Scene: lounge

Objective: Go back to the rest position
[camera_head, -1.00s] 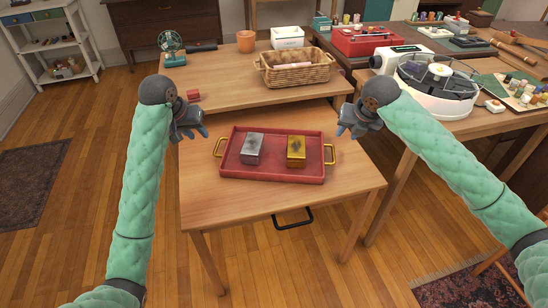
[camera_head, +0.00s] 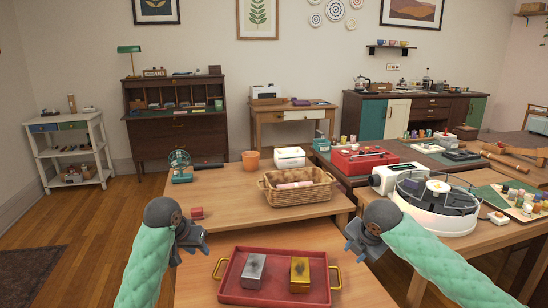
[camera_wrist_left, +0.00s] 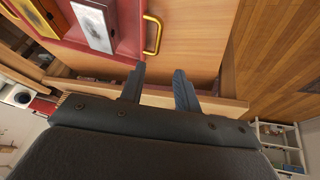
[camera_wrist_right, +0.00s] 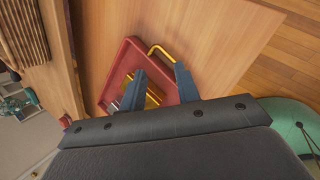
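My left gripper (camera_head: 188,242) is in the air left of the red tray (camera_head: 229,286). In the left wrist view its two fingers (camera_wrist_left: 158,92) are apart with nothing held between them. My right gripper (camera_head: 360,243) is in the air right of the tray. In the right wrist view its fingers (camera_wrist_right: 160,85) are also apart and empty, with the tray showing behind them. The tray has yellow handles and holds a silver box (camera_head: 254,269) and a gold box (camera_head: 300,273).
The tray is on the front wooden table (camera_head: 198,290). Behind it are a wicker basket (camera_head: 297,192), a small red block (camera_head: 197,213), a fan (camera_head: 180,163) and an orange cup (camera_head: 251,160). A white round machine (camera_head: 436,213) stands on the right table, near my right arm.

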